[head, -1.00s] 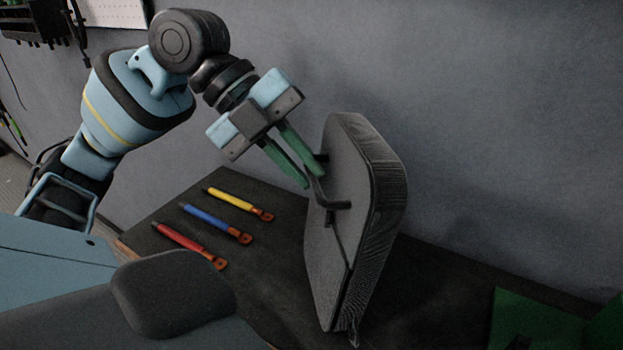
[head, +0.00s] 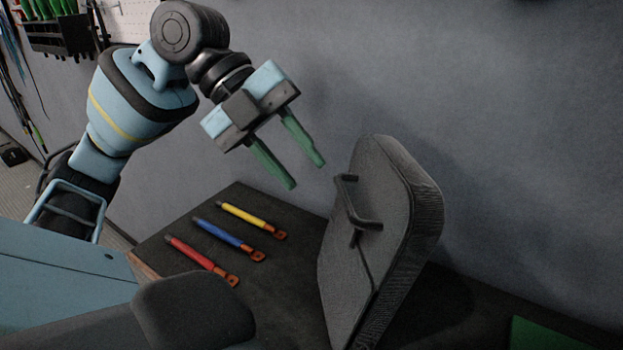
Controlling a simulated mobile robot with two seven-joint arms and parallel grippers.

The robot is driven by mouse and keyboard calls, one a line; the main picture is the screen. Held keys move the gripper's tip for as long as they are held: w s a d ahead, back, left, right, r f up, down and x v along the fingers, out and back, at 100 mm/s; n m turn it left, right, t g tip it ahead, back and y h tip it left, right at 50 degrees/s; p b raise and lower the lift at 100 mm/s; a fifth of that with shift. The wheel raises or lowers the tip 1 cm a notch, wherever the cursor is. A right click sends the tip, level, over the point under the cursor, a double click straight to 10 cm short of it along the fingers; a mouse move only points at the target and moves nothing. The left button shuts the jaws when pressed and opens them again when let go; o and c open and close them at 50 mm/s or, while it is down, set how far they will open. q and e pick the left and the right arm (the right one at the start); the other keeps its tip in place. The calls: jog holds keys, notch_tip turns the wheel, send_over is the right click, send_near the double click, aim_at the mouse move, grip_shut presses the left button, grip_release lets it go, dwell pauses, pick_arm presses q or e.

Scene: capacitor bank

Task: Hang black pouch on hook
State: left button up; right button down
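The black pouch (head: 400,215) stands tilted on the dark table, close to the grey wall. Its handle (head: 352,203) faces left, toward my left gripper. My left gripper (head: 308,177) has its two green fingers spread apart with nothing between them. It is up and to the left of the handle, clear of the pouch. My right gripper is not in view. I cannot make out the hook in this view.
Red (head: 197,259), blue (head: 225,236) and yellow (head: 249,217) tools with orange ends lie in a row on the table (head: 180,222), left of the pouch. A green item (head: 550,335) is at the lower right. A rack (head: 62,30) hangs at upper left.

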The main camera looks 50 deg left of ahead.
pick_arm(q)
jog(key=v, duration=0.7)
jog(key=shift+a+r+p, duration=0.2)
jog(key=shift+r+p, duration=0.05)
jog(key=shift+p, duration=0.05)
jog(key=shift+s, duration=0.1)
